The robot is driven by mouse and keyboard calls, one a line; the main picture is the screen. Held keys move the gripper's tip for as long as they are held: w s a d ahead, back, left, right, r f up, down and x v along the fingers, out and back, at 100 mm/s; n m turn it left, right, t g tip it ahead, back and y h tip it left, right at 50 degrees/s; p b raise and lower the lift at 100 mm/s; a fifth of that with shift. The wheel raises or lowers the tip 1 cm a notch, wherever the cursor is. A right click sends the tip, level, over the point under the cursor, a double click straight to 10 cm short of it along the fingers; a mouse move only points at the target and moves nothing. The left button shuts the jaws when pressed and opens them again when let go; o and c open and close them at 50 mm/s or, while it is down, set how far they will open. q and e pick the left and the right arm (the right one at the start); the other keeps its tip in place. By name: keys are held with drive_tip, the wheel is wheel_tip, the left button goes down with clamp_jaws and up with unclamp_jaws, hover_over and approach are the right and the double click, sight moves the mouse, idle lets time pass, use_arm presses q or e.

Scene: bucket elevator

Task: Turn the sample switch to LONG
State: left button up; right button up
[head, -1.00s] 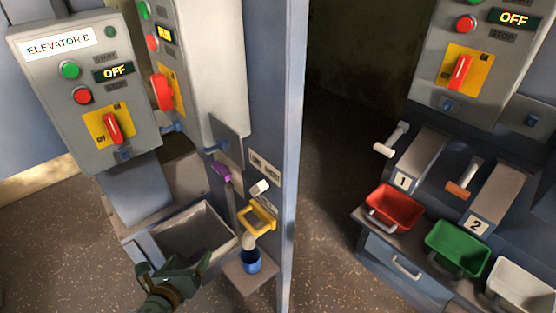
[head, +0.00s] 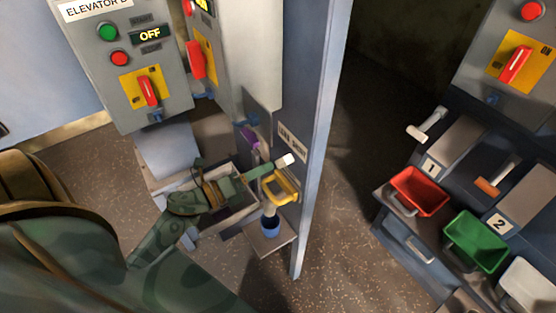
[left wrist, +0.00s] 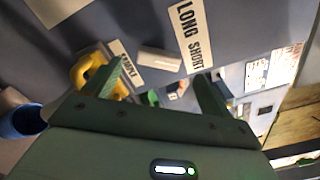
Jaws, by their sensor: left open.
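The sample switch (head: 285,160) is a small white lever on the blue-grey post, above a yellow handle (head: 284,189). The LONG SHORT label (head: 292,142) is beside it. In the left wrist view the white switch (left wrist: 160,60) lies between the SAMPLE label (left wrist: 130,72) and the LONG SHORT label (left wrist: 190,35). My left gripper (head: 262,174) is open, with its fingertips close to the switch. In the left wrist view the switch appears just beyond the gap between the fingers (left wrist: 161,74); contact cannot be told. My right gripper is out of view.
A blue cup (head: 270,227) stands on a small shelf below the yellow handle. A purple handle (head: 250,138) is left of the switch. Elevator B's control box (head: 172,97) is at upper left. Red (head: 418,192) and green (head: 476,242) bins stand at right.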

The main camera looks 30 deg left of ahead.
sight(279, 161)
use_arm(q)
drive_tip(key=x, duration=0.6)
drive_tip(key=shift+w, duration=0.1)
drive_tip(key=c, duration=1)
